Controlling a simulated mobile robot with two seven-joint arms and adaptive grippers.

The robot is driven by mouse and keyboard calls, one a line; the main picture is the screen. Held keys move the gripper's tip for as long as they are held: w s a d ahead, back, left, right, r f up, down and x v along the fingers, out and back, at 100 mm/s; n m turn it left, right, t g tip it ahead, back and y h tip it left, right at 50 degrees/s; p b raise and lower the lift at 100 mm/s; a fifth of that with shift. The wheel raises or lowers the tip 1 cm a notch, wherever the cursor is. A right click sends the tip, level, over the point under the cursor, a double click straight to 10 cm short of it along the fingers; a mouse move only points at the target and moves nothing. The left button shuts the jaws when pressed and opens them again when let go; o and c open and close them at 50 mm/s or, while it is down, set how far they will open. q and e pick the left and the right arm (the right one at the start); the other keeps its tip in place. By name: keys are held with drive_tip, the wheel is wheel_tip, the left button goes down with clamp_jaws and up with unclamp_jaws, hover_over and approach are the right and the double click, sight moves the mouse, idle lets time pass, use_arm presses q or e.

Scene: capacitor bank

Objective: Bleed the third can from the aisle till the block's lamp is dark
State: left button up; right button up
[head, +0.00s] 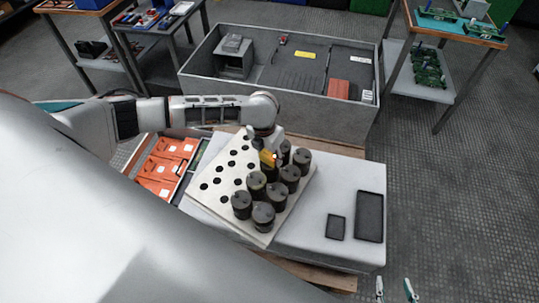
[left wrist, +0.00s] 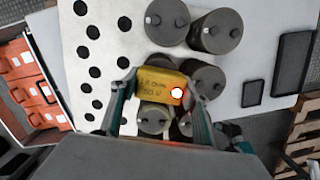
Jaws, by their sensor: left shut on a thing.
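My left gripper (head: 268,156) is shut on a yellow block (left wrist: 157,86), which has dark lettering partly reading "OHM" and "50 V". A round lamp (left wrist: 177,93) on the block shows bright white in the left wrist view, so it looks lit. The block is over the dark cans; I cannot tell whether it touches a terminal. Several dark cans (head: 242,205) stand upright on a white board with holes (head: 215,190). The gripper and block hide part of the can group. Two teal fingertips of my right gripper (head: 395,289) stand apart, empty, at the bottom right.
Two black trays, one small (head: 336,227) and one larger (head: 369,216), lie right of the board on the pale tabletop (head: 310,235). Orange bins (head: 165,165) are at the left. A grey walled crate (head: 270,100) stands behind. Shelved tables flank it; the floor at right is clear.

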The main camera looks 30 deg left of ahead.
sight(266, 157)
use_arm(q)
drive_tip(key=o, duration=1.4)
drive_tip(key=shift+r, duration=0.25)
wheel_tip(266, 157, up, 12)
drive_tip(key=s, duration=0.1)
drive_tip(key=shift+s+a+f, duration=0.15)
drive_tip(key=shift+s+f, duration=0.1)
drive_tip(key=shift+s, duration=0.15)
